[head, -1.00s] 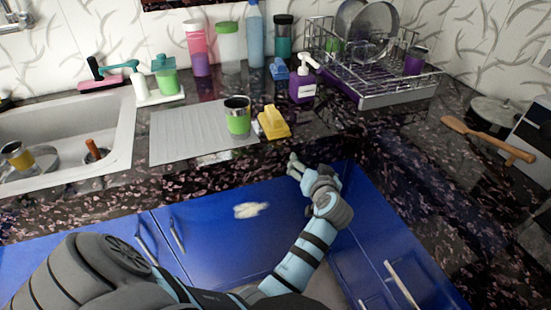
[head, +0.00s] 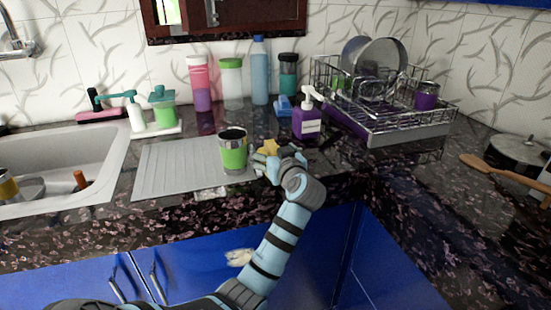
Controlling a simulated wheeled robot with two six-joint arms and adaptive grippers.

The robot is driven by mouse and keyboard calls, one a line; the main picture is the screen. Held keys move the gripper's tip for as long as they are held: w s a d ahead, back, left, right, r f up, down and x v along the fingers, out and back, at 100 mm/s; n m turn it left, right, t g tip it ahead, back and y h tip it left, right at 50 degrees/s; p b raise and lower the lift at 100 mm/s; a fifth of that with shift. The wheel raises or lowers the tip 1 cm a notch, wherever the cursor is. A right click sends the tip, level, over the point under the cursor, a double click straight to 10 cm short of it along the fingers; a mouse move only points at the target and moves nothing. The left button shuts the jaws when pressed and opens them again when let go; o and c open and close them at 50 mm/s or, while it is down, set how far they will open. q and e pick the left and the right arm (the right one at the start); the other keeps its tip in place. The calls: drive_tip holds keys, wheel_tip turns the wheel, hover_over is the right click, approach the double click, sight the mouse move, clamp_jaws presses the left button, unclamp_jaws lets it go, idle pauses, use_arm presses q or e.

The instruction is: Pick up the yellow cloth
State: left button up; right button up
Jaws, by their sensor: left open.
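The yellow cloth (head: 268,146) lies on the dark speckled counter, just right of a green cup with a metal rim (head: 233,151). Only its upper part shows; my left gripper covers the rest. My left gripper (head: 262,163) is open at the near side of the cloth, its fingers pointing left toward the cup. I cannot tell whether the fingers touch the cloth. My right gripper is not in view.
The cup stands at the right end of a ridged drainboard (head: 178,169). A purple soap bottle (head: 307,122) and a blue object (head: 284,107) stand behind the cloth. A dish rack (head: 410,127) is at right, the sink (head: 75,160) at left. Bottles line the wall.

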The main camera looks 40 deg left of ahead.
use_arm(q)
drive_tip(key=shift+w+a+f, duration=0.1)
drive_tip(key=shift+a, duration=0.05)
drive_tip(key=shift+s+d+r, duration=0.2)
drive_tip(key=shift+d+r, duration=0.1)
drive_tip(key=c, duration=0.6)
drive_tip(key=shift+w+f, duration=0.1)
drive_tip(key=c, duration=1)
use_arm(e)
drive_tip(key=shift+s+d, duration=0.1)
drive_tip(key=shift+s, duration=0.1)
